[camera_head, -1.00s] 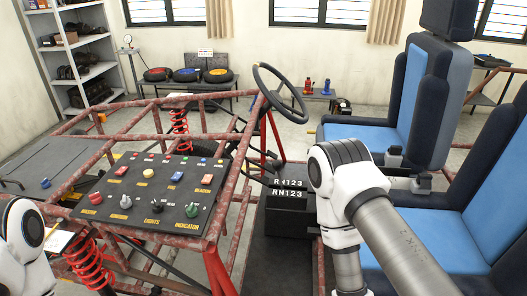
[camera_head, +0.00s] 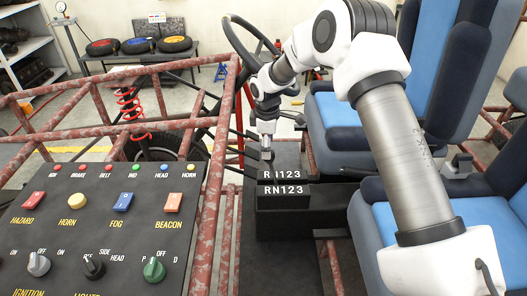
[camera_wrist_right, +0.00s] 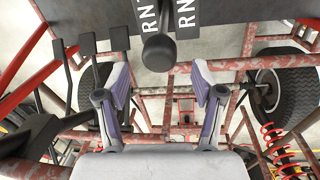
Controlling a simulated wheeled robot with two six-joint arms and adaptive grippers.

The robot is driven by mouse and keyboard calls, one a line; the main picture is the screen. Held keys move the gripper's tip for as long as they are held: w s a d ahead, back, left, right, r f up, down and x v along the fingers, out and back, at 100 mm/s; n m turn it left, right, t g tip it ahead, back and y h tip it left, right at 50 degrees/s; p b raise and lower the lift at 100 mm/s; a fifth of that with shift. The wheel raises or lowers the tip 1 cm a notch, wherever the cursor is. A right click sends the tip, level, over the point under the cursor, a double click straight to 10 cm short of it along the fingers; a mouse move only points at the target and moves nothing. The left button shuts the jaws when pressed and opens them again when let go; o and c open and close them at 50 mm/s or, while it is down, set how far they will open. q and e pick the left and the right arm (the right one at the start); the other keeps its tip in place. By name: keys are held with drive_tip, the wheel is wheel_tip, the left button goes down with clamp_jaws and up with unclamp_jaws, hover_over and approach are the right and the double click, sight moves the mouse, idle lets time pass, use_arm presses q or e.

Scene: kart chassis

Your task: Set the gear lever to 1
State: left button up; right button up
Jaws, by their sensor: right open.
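The black gear box (camera_head: 290,222) stands right of the dashboard in the head view, with two plates lettered RN123 on it. The dark gear lever knob (camera_wrist_right: 158,53) shows in the right wrist view beside the letters R and N; I cannot tell which mark the lever stands at. My right gripper (camera_wrist_right: 160,78) is open, its two fingers spread to either side, with the knob a little beyond the fingertips and not gripped. In the head view the right gripper (camera_head: 266,140) reaches down just over the far side of the gear box. My left gripper is out of view.
The dashboard panel (camera_head: 95,225) with switches and knobs fills the lower left. The steering wheel (camera_head: 250,38) is behind my right wrist. Red frame tubes (camera_head: 222,130) run left of the box. Blue seats (camera_head: 450,85) lie to the right. Pedals (camera_wrist_right: 88,45) show in the wrist view.

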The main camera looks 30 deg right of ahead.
drive_tip(key=f, duration=0.4)
drive_tip(key=shift+w+d+p, duration=0.1)
drive_tip(key=shift+d+p, duration=0.15)
drive_tip(key=shift+p, duration=0.1)
drive_tip(key=shift+w+f, duration=0.15)
drive_tip(key=shift+f, duration=0.15)
clamp_jaws()
drive_tip(key=shift+t+y, duration=0.4)
drive_tip(key=shift+y, duration=0.2)
drive_tip(key=s+d, duration=0.1)
drive_tip(key=s+d+p, duration=0.1)
drive_tip(key=d, duration=0.1)
drive_tip(key=s+d, duration=0.1)
drive_tip(key=shift+d+r+p, duration=0.25)
drive_tip(key=shift+r+p, duration=0.05)
unclamp_jaws()
